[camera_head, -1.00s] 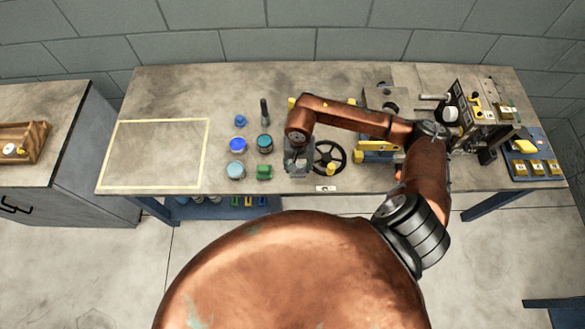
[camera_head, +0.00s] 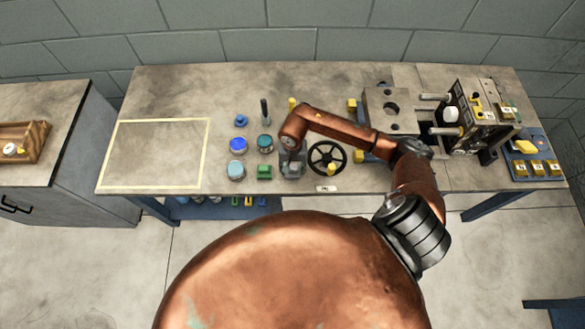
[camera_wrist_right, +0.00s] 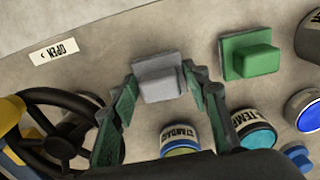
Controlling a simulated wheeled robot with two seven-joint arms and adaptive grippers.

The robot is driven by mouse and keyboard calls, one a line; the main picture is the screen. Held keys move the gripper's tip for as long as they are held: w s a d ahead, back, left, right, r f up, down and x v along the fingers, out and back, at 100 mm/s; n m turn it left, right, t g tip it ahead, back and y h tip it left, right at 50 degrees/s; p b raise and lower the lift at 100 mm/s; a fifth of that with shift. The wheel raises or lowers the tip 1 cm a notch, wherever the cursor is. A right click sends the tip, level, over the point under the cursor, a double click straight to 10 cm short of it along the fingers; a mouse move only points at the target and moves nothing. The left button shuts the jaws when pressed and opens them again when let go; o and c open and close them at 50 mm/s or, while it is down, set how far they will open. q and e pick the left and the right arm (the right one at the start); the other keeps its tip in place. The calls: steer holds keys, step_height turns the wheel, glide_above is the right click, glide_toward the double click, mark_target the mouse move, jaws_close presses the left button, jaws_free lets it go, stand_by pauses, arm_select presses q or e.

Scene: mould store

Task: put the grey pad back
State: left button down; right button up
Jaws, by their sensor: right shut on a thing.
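The grey pad (camera_wrist_right: 158,80) is a small block with a wider plate, between the green fingers of my right gripper (camera_wrist_right: 160,79) in the right wrist view. The right gripper is shut on it. In the head view this gripper (camera_head: 292,167) is low near the bench's front edge, left of the black handwheel, and mostly hides the pad. I cannot tell whether the pad touches the bench. A similar green pad (camera_wrist_right: 250,56) lies beside it and also shows in the head view (camera_head: 264,172). My left gripper is not in view.
The black handwheel (camera_head: 327,157) stands close to the right of the gripper. Several blue and teal jars (camera_head: 237,145) stand to the left. A label reading OPEN (camera_wrist_right: 55,52) lies near the edge. The yellow-outlined area (camera_head: 152,155) at left is empty. Machinery (camera_head: 470,118) stands at right.

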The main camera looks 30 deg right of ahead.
mark_target(293, 168)
steer(key=o, duration=0.8)
steer(key=shift+f, duration=0.1)
steer(key=shift+r, duration=0.2)
step_height(293, 168, up, 12)
steer(key=shift+f, duration=0.1)
